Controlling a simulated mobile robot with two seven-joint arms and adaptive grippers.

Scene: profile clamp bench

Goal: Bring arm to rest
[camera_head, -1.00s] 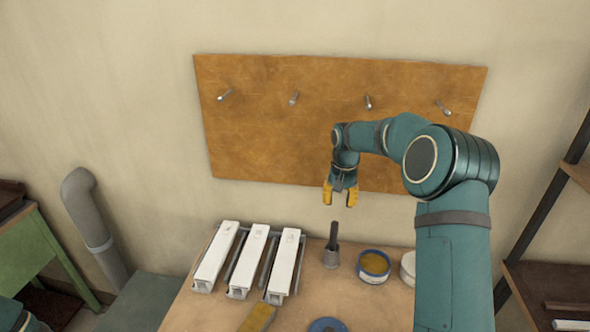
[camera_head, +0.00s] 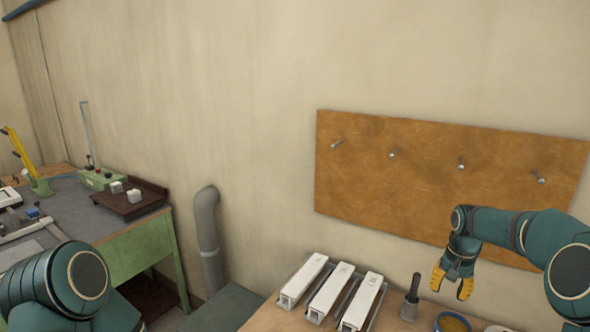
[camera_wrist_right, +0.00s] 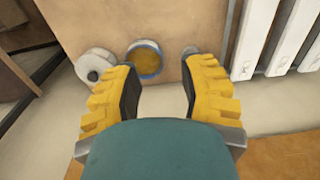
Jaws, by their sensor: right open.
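My right arm (camera_head: 500,228) comes in from the right in the head view, bent with its gripper hanging down. My right gripper (camera_head: 452,288) has yellow fingers, is open and holds nothing. It hangs above the bench (camera_head: 262,322), near a dark-handled tool. In the right wrist view the two fingers (camera_wrist_right: 160,92) stand apart with nothing between them. My left arm (camera_head: 75,282) shows only as rounded teal links at the lower left. My left gripper is not in view.
Three white profiles (camera_head: 303,280) lie in clamps on the bench. The tool (camera_head: 411,298), a blue-rimmed tin (camera_head: 452,322) and a white roll (camera_wrist_right: 95,65) stand nearby. A brown pegboard (camera_head: 440,180) hangs behind. A grey pipe (camera_head: 207,235) and green workbench (camera_head: 145,250) are left.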

